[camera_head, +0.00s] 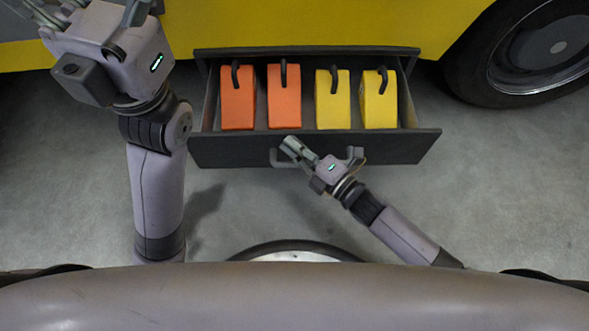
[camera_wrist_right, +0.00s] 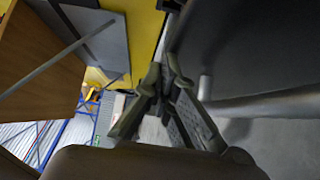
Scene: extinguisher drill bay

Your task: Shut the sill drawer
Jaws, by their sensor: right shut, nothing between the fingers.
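The sill drawer (camera_head: 210,152) is pulled out from under the yellow vehicle side, its dark front facing me. It holds two orange blocks (camera_head: 238,108) and two yellow blocks (camera_head: 333,110) with black loops on top. A grey bar handle (camera_head: 279,158) is on the drawer front, its middle hidden by my right gripper (camera_head: 293,147). That gripper is shut and empty, its fingertips at the front. In the right wrist view the closed fingers (camera_wrist_right: 165,84) are beside the dark front and the handle bar (camera_wrist_right: 265,104); contact is unclear. My left gripper (camera_head: 88,8) is raised at upper left, fingers spread.
The yellow vehicle body (camera_head: 310,22) spans the back, with a black wheel (camera_head: 490,80) at right of the drawer. The grey concrete floor (camera_head: 520,190) is clear on the right. The right wrist view also shows a brown panel (camera_wrist_right: 35,70) at left.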

